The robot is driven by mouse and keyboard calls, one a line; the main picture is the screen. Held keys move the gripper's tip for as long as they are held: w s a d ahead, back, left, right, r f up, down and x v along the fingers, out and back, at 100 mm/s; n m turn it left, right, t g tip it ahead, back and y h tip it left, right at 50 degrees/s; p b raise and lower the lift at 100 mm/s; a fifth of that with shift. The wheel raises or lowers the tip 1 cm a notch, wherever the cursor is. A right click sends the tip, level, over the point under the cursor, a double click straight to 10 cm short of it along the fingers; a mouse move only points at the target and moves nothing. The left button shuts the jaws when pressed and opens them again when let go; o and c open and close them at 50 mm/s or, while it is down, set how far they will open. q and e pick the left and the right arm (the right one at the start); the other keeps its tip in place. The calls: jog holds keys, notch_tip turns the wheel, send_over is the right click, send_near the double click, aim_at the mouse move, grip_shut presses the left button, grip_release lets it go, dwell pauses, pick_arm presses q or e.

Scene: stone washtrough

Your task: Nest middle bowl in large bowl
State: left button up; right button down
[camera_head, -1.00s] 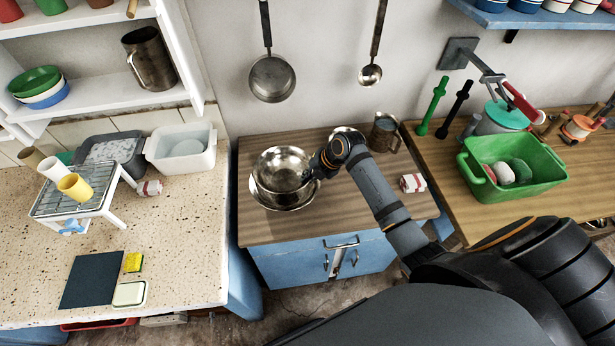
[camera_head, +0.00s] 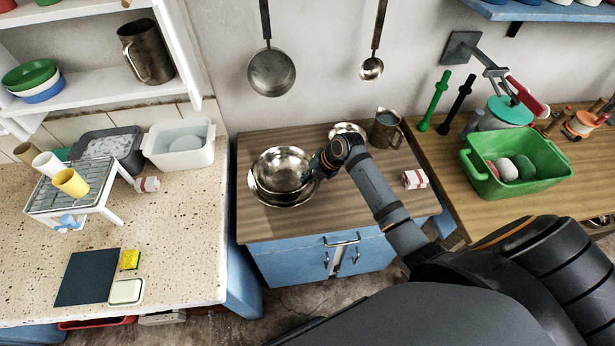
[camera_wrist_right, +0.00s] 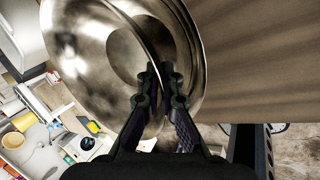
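The middle bowl (camera_head: 280,168), a shiny metal bowl, sits within the rim of the large bowl (camera_head: 284,202), also metal, on the wooden top of the blue cabinet. Whether their bottoms touch is hidden. My right gripper (camera_head: 318,172) is at the right side of the middle bowl. In the right wrist view my right gripper (camera_wrist_right: 162,75) has its fingers close together on the middle bowl's rim (camera_wrist_right: 150,42). The large bowl (camera_wrist_right: 192,60) curves around and beyond it there. My left gripper is not in view.
A small metal bowl (camera_head: 347,129), a metal jug (camera_head: 386,129) and a red-and-white cloth (camera_head: 414,179) are on the same cabinet top (camera_head: 300,225). A pan (camera_head: 271,73) and a ladle (camera_head: 371,68) hang on the wall above. The front of the top is clear.

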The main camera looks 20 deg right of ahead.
aim_at(308, 189)
jog(key=shift+f+b, duration=0.35)
jog(key=shift+f, duration=0.2)
jog(key=shift+f, duration=0.1)
jog(key=shift+f+b, duration=0.8)
jog(key=shift+f, duration=0.1)
dwell(0.4)
jog(key=c, duration=1)
grip_release()
